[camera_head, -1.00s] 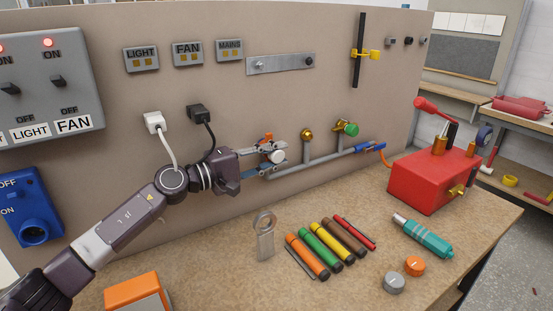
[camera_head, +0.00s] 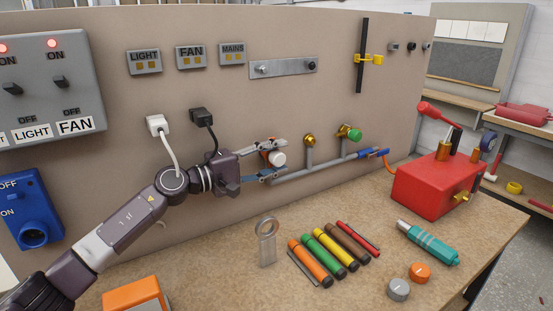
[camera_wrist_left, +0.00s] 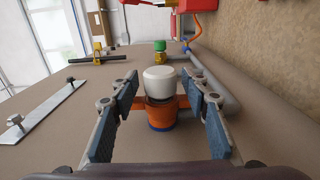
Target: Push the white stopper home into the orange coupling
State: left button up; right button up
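The white stopper (camera_head: 279,159) sits at the mouth of the orange coupling (camera_head: 266,158), at the left end of the grey pipe on the panel. In the left wrist view the stopper (camera_wrist_left: 160,82) stands upright on the coupling (camera_wrist_left: 163,112), with a dark band between them. A blue ring lies at the coupling's base. My left gripper (camera_head: 268,160) is open, its fingers on both sides of the stopper and coupling. In the wrist view the blue finger pads of this gripper (camera_wrist_left: 161,112) are apart from both. How deep the stopper sits is hard to tell. My right gripper is out of view.
The grey pipe (camera_head: 325,164) runs right with brass fittings and a green knob (camera_head: 355,135). A red pump box (camera_head: 435,186) stands at the bench's right. Several coloured tubes (camera_head: 325,246) and a metal ring-topped part (camera_head: 267,241) lie or stand below. Two plugs with cords hang nearby.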

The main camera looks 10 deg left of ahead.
pick_arm(q)
jog(key=shift+s, duration=0.15)
jog(key=v, duration=0.7)
jog(key=shift+s+a, duration=0.25)
jog(key=shift+a, duration=0.1)
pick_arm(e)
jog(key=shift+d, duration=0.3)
pick_arm(q)
jog(key=shift+r, duration=0.1)
